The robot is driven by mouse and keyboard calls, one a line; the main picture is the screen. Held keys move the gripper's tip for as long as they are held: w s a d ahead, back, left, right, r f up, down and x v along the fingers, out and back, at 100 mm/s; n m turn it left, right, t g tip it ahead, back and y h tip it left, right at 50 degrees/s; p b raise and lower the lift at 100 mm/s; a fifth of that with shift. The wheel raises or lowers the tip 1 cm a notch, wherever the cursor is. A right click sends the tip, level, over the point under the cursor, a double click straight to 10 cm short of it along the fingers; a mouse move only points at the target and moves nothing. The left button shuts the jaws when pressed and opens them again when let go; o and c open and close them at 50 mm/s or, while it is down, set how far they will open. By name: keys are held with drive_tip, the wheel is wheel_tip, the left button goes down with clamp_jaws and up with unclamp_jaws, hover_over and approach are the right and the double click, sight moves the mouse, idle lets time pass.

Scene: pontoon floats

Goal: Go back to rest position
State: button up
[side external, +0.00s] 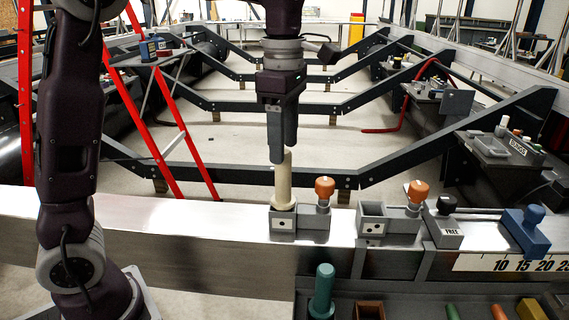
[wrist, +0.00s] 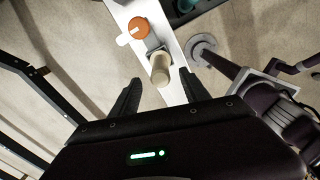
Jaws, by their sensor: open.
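My gripper (side external: 283,150) points down above the metal beam (side external: 180,225). It is open and empty in the wrist view (wrist: 160,88). A beige peg (side external: 284,185) stands upright in a grey holder (side external: 298,222) with an orange knob (side external: 324,187). The peg top is just below or between the fingertips in the side view. In the wrist view the peg (wrist: 160,68) shows between the two fingers, apart from both.
A second grey holder (side external: 373,226) with an orange knob stands to the right and looks empty. Further right are a black-knobbed block marked FREE (side external: 447,235) and a blue clamp (side external: 526,235) over a scale. A tray with a green peg (side external: 322,290) lies in front. A red ladder stands behind.

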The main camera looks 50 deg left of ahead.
drive_tip(key=shift+d+r, duration=0.1)
drive_tip(key=shift+r, duration=0.05)
drive_tip(key=shift+s+d+r+m+t+h, duration=0.25)
drive_tip(key=shift+s+r+m+t+h, duration=0.25)
drive_tip(key=shift+m, duration=0.3)
drive_tip(key=s+f+m+t, duration=0.2)
drive_tip(key=s+m, duration=0.8)
drive_tip(key=m, duration=0.1)
drive_tip(key=s+d+f+m+t+y, duration=0.1)
drive_tip(key=s+f+m+t, duration=0.1)
drive_tip(key=s+m, duration=0.8)
drive_tip(key=shift+f+m+t, duration=0.3)
drive_tip(key=shift+f+m, duration=0.15)
drive_tip(key=shift+m, duration=0.25)
